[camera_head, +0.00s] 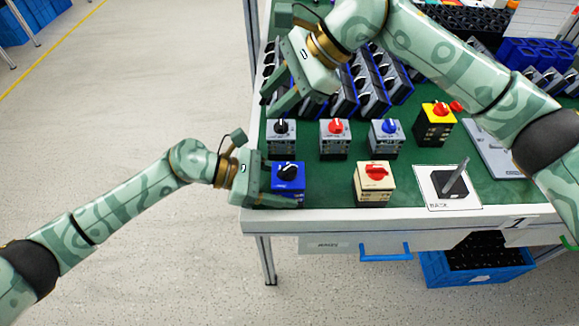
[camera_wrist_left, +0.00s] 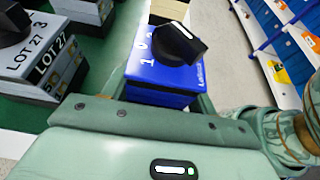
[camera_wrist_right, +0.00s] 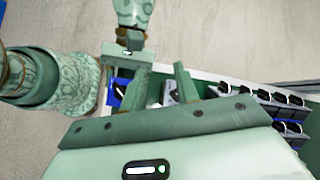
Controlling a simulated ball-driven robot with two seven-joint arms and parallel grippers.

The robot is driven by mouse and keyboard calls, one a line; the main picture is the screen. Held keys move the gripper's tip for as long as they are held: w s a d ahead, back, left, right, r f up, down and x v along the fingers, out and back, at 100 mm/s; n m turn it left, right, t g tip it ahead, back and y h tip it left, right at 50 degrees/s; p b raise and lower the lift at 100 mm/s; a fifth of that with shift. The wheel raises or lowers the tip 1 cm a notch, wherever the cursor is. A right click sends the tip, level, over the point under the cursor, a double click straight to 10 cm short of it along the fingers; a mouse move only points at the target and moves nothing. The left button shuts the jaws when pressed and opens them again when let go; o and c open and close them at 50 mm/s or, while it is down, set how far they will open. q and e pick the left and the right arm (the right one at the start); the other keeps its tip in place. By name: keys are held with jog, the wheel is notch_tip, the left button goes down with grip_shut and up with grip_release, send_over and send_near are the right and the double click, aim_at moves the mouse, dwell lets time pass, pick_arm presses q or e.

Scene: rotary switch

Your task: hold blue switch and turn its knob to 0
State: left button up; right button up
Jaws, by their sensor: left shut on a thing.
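The blue switch (camera_head: 287,184) stands at the front left edge of the green table and has a black knob (camera_head: 289,171) on top. In the left wrist view, the blue switch (camera_wrist_left: 158,75) shows white numerals beside its black knob (camera_wrist_left: 179,43); which numeral the knob points to is hard to tell. My left gripper (camera_head: 279,190) is shut on the blue switch's body from the left, below the knob. My right gripper (camera_head: 286,98) is open and empty, above the table behind the blue switch. In the right wrist view its fingers (camera_wrist_right: 160,85) are apart, with the blue switch partly visible to the left.
Grey switches with black (camera_head: 281,138), red (camera_head: 334,138) and blue knobs (camera_head: 385,138) stand in a row behind. A cream switch with a red knob (camera_head: 374,184) stands to the right, near a white picture card (camera_head: 434,198). A yellow-topped switch (camera_head: 435,122) is farther back.

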aim_at(288, 167)
jog(key=s+d+n+h, duration=0.2)
jog(key=s+n+h, duration=0.2)
jog(key=s+h, duration=0.3)
jog(key=shift+h, duration=0.6)
jog(key=f, duration=0.6)
jog(key=w+f, duration=0.1)
jog(key=f, duration=0.2)
jog(key=shift+a+f, duration=0.1)
jog(key=shift+f, duration=0.3)
grip_shut()
